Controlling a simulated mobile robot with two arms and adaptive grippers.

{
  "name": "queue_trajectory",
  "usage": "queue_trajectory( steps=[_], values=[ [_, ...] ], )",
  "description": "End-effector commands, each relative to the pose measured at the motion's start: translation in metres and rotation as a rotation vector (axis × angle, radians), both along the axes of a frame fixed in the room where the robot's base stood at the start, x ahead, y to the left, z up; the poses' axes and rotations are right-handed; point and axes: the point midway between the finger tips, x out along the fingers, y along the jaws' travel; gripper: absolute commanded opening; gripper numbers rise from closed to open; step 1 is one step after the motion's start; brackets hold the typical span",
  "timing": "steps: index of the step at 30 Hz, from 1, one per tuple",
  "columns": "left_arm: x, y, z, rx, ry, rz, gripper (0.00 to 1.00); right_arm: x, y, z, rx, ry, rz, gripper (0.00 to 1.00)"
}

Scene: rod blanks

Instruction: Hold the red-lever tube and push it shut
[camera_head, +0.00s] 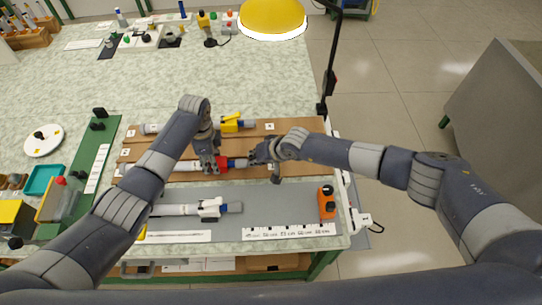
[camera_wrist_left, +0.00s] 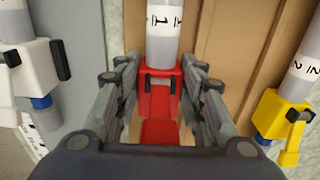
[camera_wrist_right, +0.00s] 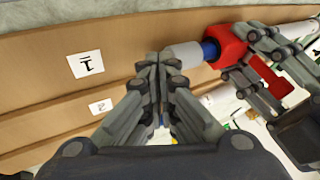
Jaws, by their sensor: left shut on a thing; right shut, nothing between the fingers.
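The red-lever tube lies on the brown board; its red lever clamp (camera_head: 222,163) sits between the fingers of my left gripper (camera_head: 208,162). In the left wrist view the red clamp (camera_wrist_left: 158,95) is held between both fingers, with the grey tube (camera_wrist_left: 163,35) marked 1 running away from it. My right gripper (camera_head: 262,153) is shut and empty at the tube's right end. In the right wrist view its closed fingertips (camera_wrist_right: 155,62) are beside the tube's grey end (camera_wrist_right: 183,55); a blue ring (camera_wrist_right: 210,49) shows between that end and the red clamp. I cannot tell whether they touch.
A yellow-lever tube (camera_head: 233,124) lies on the board behind, and a white-lever tube (camera_head: 207,209) lies on the grey mat in front. An orange device (camera_head: 327,202) stands at the mat's right. A lamp (camera_head: 273,18) hangs over the back.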

Motion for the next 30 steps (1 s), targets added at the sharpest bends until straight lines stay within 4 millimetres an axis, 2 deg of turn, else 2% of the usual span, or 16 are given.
queue_trajectory(
  steps=[5, 8, 21, 30],
  values=[
    [0.0, 0.0, 0.0, 0.0, 0.001, 0.0, 0.07, 0.001, -0.021, -0.001, -0.003, 0.0, -0.004, 0.0],
    [0.0, 0.0, 0.0, 0.0, 0.001, 0.0, 0.07, 0.001, -0.043, -0.001, -0.004, 0.001, -0.005, 0.0],
    [0.0, 0.0, 0.0, 0.001, 0.001, 0.0, 0.07, -0.024, -0.073, 0.054, -0.001, -0.001, -0.001, 0.0],
    [0.0, 0.0, 0.0, 0.001, 0.001, 0.0, 0.07, -0.036, -0.086, 0.077, -0.001, 0.0, -0.001, 0.0]
  ],
)
